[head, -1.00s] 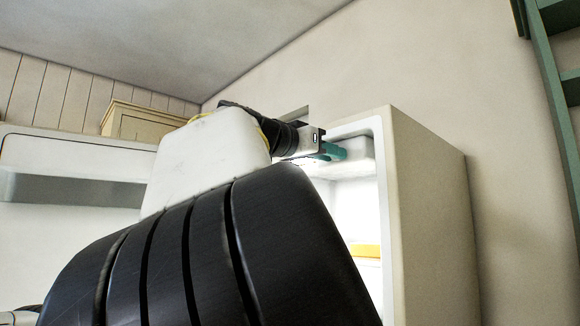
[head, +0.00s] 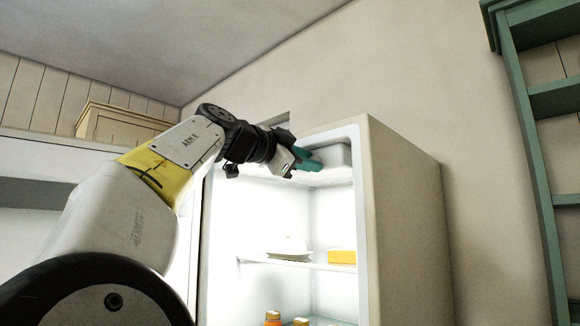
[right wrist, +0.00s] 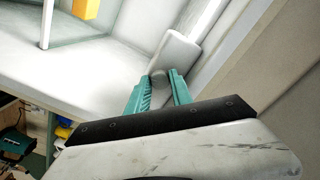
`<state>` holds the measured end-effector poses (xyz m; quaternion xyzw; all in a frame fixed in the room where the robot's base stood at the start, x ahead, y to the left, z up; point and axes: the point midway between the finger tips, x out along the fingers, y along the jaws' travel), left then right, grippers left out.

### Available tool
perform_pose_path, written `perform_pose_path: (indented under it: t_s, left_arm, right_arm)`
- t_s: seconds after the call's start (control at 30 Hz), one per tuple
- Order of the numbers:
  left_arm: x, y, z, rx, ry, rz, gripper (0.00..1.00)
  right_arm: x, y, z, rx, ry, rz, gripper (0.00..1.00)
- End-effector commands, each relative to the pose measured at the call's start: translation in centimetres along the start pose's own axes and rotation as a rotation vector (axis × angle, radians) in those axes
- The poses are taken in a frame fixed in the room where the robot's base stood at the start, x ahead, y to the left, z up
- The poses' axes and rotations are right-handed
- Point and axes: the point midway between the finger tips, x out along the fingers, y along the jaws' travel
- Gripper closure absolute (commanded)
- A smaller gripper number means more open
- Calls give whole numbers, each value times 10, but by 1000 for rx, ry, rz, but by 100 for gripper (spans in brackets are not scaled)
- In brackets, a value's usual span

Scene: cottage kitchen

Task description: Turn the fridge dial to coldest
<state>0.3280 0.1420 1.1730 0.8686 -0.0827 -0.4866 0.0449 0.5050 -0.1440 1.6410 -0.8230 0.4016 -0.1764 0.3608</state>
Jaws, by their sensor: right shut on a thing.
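The fridge (head: 408,200) stands with its door open at the right of the head view. A white control housing (head: 338,157) sits under the fridge's ceiling, and it also shows in the right wrist view (right wrist: 178,52). The small grey round dial (right wrist: 158,74) is on the housing's near face, between my teal fingertips. My right gripper (head: 308,160) reaches in from the left and is shut on the dial; its fingers also show in the right wrist view (right wrist: 161,83). The dial's markings cannot be seen. My left gripper is out of view.
Inside the fridge, a shelf holds a white dish (head: 290,253) and a yellow-orange block (head: 342,257). Jars with orange lids (head: 273,317) stand lower down. A green shelf unit (head: 535,130) is at the far right. A wooden box (head: 115,125) sits at the left.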

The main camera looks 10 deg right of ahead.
Motion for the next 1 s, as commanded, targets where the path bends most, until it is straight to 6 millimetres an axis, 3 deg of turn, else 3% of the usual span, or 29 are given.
perform_pose_path:
  t_s: [0.4, 0.97, 1.0]
  left_arm:
    - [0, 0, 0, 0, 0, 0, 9]
    - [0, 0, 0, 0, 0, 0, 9]
    - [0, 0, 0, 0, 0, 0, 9]
  right_arm:
    - [0, 0, 0, 203, 1, 0, 100]
    - [0, 0, 0, 237, 0, 1, 100]
    - [0, 0, 0, 237, 0, 1, 72]
